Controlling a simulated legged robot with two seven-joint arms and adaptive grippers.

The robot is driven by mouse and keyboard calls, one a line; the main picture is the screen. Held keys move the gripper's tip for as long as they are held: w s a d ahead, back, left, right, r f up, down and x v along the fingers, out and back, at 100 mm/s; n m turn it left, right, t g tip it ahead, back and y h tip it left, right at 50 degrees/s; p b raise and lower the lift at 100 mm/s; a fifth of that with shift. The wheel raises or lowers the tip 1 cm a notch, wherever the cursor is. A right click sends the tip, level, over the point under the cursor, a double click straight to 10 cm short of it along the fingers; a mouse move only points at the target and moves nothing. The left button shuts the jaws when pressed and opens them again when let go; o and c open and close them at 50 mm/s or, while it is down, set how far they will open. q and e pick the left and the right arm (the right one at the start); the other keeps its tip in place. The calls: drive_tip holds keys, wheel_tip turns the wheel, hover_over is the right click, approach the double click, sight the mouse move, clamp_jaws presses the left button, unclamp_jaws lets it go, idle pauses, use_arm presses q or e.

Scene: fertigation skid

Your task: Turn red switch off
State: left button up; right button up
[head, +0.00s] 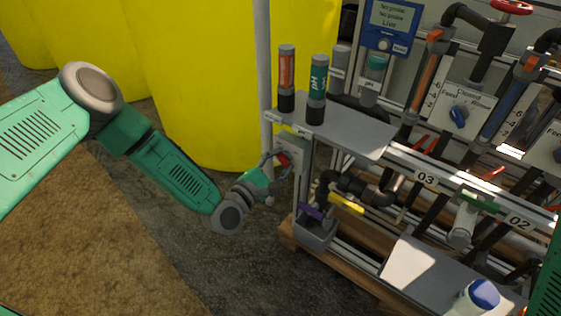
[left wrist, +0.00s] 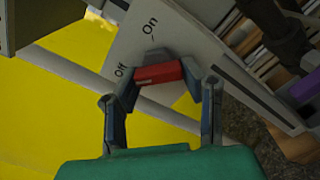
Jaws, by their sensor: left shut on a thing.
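The red switch (head: 284,159) sits on a light grey box at the left end of the skid, by the pole. In the left wrist view the red switch (left wrist: 160,74) lies between my fingers, in front of a pale panel (left wrist: 185,45) marked "On" and "Off". Its left end is close to the "Off" label, and "On" is farther up. I cannot tell its exact setting. My left gripper (head: 276,164) is shut on the switch, with a finger on each side (left wrist: 172,82). Fingers partly hide the switch in the head view. My right gripper is not in view.
A grey shelf (head: 345,133) with pH bottles (head: 317,90) stands above the switch. A yellow tank (head: 205,80) is behind. Pipes and a yellow-handled valve (head: 346,204) lie to the right. A grey bin (head: 315,233) is below. Floor at left is clear.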

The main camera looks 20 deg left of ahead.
use_arm(q)
drive_tip(key=o, duration=1.2)
drive_tip(key=shift+s+f, duration=0.2)
drive_tip(key=shift+f, duration=0.1)
drive_tip(key=shift+c, duration=0.2)
drive_tip(key=shift+w+r, duration=0.1)
drive_tip(key=v, duration=1.2)
